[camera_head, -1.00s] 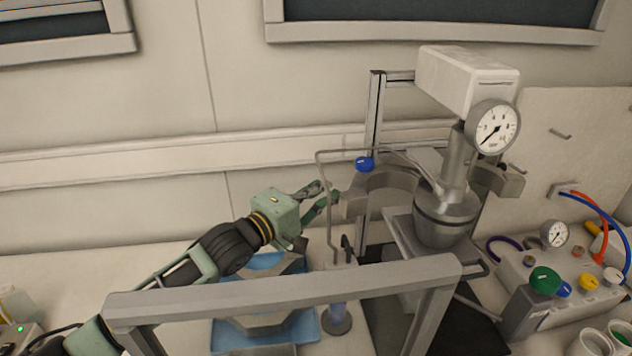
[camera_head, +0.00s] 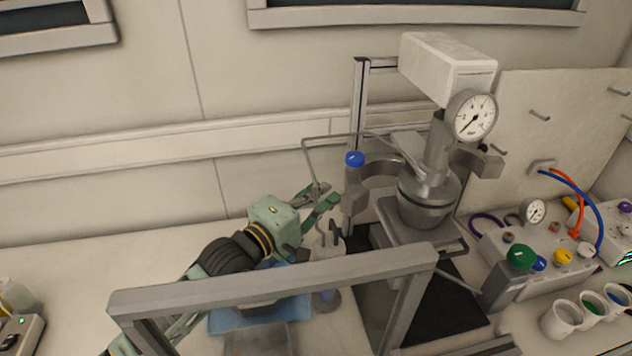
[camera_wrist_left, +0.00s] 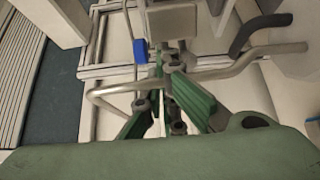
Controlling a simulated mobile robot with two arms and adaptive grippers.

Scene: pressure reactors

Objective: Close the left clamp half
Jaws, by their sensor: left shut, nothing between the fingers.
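The left clamp half (camera_head: 379,167) is a grey curved piece left of the metal reactor vessel (camera_head: 424,203). It stands swung out, with its outer end away from the vessel. The right clamp half (camera_head: 485,164) sticks out on the vessel's other side. My left gripper (camera_head: 328,194) is shut and empty, just left of the outer end of the left clamp half; I cannot tell whether they touch. In the left wrist view, the gripper's green fingers (camera_wrist_left: 166,72) reach toward a bent metal tube and a blue cap (camera_wrist_left: 140,51). My right gripper is not in view.
A thin bent tube (camera_head: 306,160) and a blue-capped post (camera_head: 355,159) stand close to my left gripper. A grey frame bar (camera_head: 270,281) crosses the foreground. A pressure gauge (camera_head: 473,116) tops the reactor. A valve panel (camera_head: 535,255) and cups stand at the right.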

